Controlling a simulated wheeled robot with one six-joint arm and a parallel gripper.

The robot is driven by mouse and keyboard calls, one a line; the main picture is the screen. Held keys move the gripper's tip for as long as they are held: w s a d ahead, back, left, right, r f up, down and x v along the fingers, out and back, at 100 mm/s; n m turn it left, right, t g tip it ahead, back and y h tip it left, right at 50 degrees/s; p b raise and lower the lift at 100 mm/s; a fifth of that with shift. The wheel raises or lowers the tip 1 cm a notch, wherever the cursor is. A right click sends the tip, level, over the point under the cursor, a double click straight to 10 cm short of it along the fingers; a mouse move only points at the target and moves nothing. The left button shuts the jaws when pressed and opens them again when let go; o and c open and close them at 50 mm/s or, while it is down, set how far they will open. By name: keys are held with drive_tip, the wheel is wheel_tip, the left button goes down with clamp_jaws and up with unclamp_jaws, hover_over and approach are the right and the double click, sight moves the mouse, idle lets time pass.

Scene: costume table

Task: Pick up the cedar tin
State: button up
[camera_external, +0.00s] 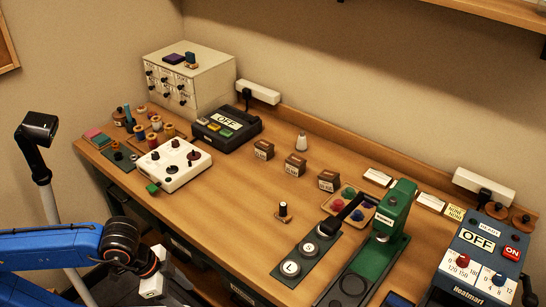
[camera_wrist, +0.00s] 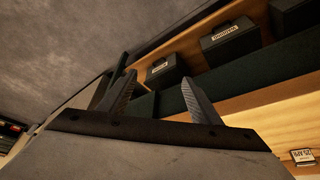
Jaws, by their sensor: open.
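Three small brown tins with pale labels stand in a row near the middle of the table: the left tin (camera_external: 264,150), the middle tin (camera_external: 295,164) and the right tin (camera_external: 328,180). Their labels are too small to read, so I cannot tell which is the cedar tin. My gripper (camera_external: 152,286) is low at the front left, off the table's front edge and well away from the tins. In the wrist view my gripper (camera_wrist: 158,80) has its two fingers apart with nothing between them. No tin is clearly recognizable there.
A white control box (camera_external: 173,165) and thread spools stand at the table's left. A green press (camera_external: 392,220) and a blue heat unit (camera_external: 478,255) stand at the right. A dark knobbed piece (camera_external: 283,212) stands before the tins. Labelled dark bins (camera_wrist: 232,42) are near my fingers.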

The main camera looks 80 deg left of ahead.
wheel_tip(320, 180, up, 17)
drive_tip(key=w+a+r+m+g, duration=0.1)
drive_tip(key=w+a+r, duration=0.25)
drive_tip(key=w, duration=0.55)
drive_tip(key=w+a+r+m+g, duration=0.1)
drive_tip(key=w+a+r+m, duration=0.2)
drive_tip(key=w, duration=0.5)
drive_tip(key=m+g, duration=0.3)
drive_tip(key=m, duration=0.2)
hover_over(330, 174)
wheel_tip(330, 174, down, 8)
drive_tip(key=shift+d+f, duration=0.1)
drive_tip(key=shift+f, duration=5.95)
drive_tip(key=c, duration=1.3)
